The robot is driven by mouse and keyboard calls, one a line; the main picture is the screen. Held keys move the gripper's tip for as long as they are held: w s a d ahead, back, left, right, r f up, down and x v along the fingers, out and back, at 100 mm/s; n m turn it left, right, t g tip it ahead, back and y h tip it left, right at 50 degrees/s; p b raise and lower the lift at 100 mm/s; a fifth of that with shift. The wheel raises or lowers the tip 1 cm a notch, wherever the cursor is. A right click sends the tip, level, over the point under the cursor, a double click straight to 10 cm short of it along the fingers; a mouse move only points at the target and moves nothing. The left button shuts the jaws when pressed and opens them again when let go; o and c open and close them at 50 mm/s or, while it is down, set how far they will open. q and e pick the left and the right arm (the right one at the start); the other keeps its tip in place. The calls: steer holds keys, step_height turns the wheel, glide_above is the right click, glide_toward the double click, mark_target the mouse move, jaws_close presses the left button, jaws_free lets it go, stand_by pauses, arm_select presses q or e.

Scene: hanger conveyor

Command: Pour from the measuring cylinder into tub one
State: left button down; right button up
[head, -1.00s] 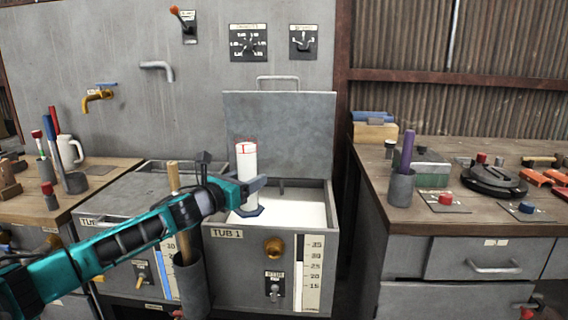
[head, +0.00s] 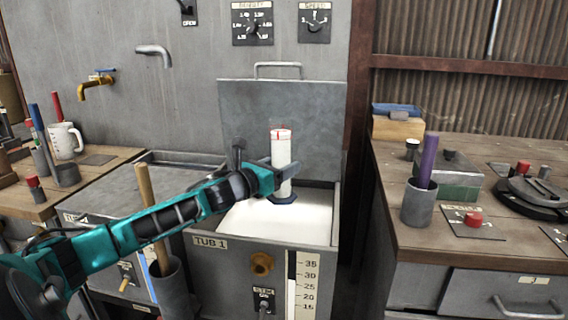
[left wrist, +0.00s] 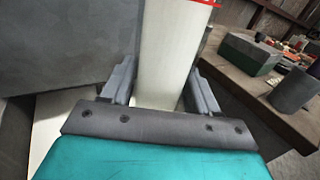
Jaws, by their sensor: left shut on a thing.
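My left gripper (head: 277,174) is shut on the measuring cylinder (head: 281,150), a tall white cylinder with a red mark near the top and a dark foot. The cylinder is upright above the open Tub 1 (head: 213,258), which holds white liquid. In the left wrist view the cylinder (left wrist: 170,60) stands between the two fingers (left wrist: 160,88). Its foot is hidden there. The tub's lid (head: 282,120) stands raised behind it. My right gripper is not in view.
Left of Tub 1 is a second, lidded tub (head: 125,185). A holder with a wooden-handled tool (head: 150,215) stands in front. The right bench has a grey cup with a purple rod (head: 418,203) and a green-sided box (head: 458,183). A brass tap (head: 262,263) sticks out of Tub 1's front.

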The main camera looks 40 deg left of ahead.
arm_select(q)
steer(key=shift+s+d+f+n, duration=0.2)
steer(key=shift+d+n, duration=0.1)
steer(key=shift+d, duration=0.1)
steer(key=shift+d+f+n, duration=0.45)
steer(key=shift+f+n, duration=0.05)
steer(key=shift+f, duration=0.15)
steer(key=shift+s+d+r+n+g+p, duration=0.15)
steer(key=shift+d+r+n+g+p, duration=0.15)
steer(key=shift+p, duration=0.35)
steer(key=shift+s+d+n+p, duration=0.15)
steer(key=shift+d+n+p, duration=0.35)
steer(key=shift+p, duration=0.05)
steer(key=shift+d+f, duration=0.1)
steer(key=shift+s+d+n+g+p, duration=0.25)
steer(key=shift+d+n+p, duration=0.3)
steer(key=shift+p, duration=0.35)
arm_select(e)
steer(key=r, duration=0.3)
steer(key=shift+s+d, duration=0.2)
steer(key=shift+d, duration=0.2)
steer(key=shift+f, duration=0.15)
